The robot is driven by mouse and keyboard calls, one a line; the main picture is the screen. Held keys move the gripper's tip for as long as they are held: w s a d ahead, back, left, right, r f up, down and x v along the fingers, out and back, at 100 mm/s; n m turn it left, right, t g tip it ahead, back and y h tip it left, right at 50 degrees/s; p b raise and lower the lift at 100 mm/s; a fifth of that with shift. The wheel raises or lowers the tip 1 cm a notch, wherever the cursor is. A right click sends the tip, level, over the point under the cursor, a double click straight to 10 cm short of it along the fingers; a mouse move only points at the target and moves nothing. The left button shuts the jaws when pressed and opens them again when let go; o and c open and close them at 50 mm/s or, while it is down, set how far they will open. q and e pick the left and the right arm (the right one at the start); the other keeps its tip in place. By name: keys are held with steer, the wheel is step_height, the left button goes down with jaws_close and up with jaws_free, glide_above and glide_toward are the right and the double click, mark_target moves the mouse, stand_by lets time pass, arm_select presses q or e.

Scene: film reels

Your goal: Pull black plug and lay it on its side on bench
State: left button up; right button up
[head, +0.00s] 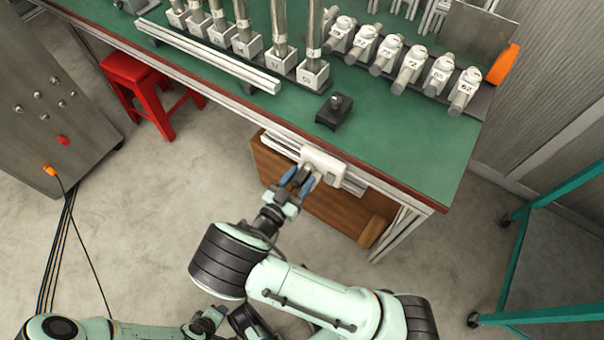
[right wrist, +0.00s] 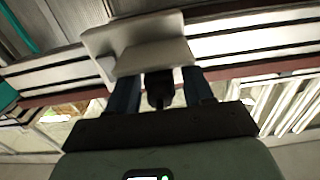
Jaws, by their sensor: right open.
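A white socket box (head: 324,164) is fixed at the bench's front edge. It also shows in the right wrist view (right wrist: 135,40). The black plug (right wrist: 158,88) sticks out of the box toward my right wrist camera. My right gripper (head: 299,179) is open, its blue fingers on either side of the plug, with gaps visible in the right wrist view (right wrist: 162,95). In the head view the gripper partly hides the plug. The green bench top (head: 400,145) lies beyond and above the box. My left gripper (head: 208,320) is low in the head view, its fingers unclear.
A black block with a knob (head: 334,111) stands on the bench near the box. Posts in white numbered bases (head: 312,72) and a row of numbered white fittings (head: 411,62) stand behind. Green bench is bare right of the block. A red stool (head: 135,72) stands left.

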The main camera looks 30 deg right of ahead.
mark_target(297, 183)
jaws_close()
steer(key=shift+p+v, duration=0.55)
steer(key=shift+v, duration=2.45)
steer(key=shift+v, duration=0.95)
